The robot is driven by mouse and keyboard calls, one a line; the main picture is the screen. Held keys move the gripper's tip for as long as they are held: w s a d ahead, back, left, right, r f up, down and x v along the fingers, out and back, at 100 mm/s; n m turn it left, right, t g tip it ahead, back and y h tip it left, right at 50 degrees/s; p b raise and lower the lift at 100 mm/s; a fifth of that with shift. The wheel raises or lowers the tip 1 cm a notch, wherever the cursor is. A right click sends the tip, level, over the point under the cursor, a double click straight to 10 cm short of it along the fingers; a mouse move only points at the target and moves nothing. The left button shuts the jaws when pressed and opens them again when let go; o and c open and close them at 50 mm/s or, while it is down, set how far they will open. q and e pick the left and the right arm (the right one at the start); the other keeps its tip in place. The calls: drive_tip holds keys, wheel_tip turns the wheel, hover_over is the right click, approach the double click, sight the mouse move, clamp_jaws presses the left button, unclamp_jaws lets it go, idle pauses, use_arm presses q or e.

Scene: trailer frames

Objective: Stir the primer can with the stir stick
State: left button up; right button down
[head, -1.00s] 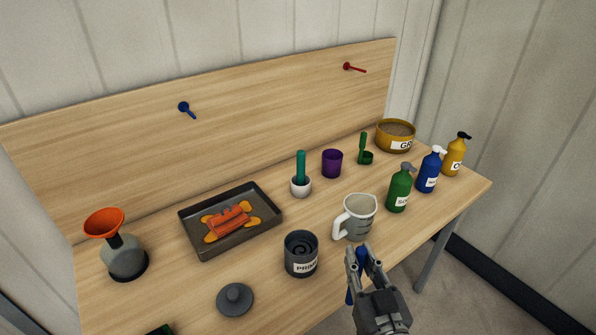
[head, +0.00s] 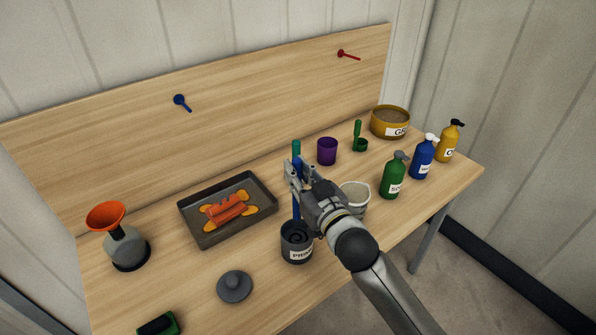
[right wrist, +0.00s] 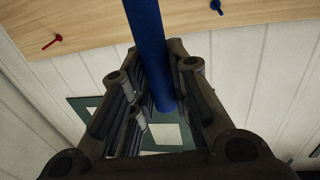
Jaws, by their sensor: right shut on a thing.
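The dark grey primer can (head: 297,247) stands open on the table, its label facing front. My right gripper (head: 296,172) is shut on the blue stir stick (head: 296,207) and holds it upright above the can. The stick's lower end shows at the can's opening; I cannot tell whether it is inside or just behind the rim. In the right wrist view the blue stick (right wrist: 153,55) runs between the fingers. My left gripper is not in view.
A measuring jug (head: 355,196) stands right of the can, partly hidden by my right arm. A dark tray (head: 203,230) with orange things lies left. Green (head: 393,180), blue (head: 423,160) and yellow (head: 448,144) bottles stand at right. A funnel flask (head: 122,246) stands far left.

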sight(298, 216)
drive_tip(key=shift+f+b, duration=3.4)
drive_tip(key=shift+f, duration=1.2)
drive_tip(key=shift+f+b, duration=1.45)
drive_tip(key=shift+f, duration=0.85)
drive_tip(key=shift+s+a, duration=0.1)
drive_tip(key=shift+a, duration=0.05)
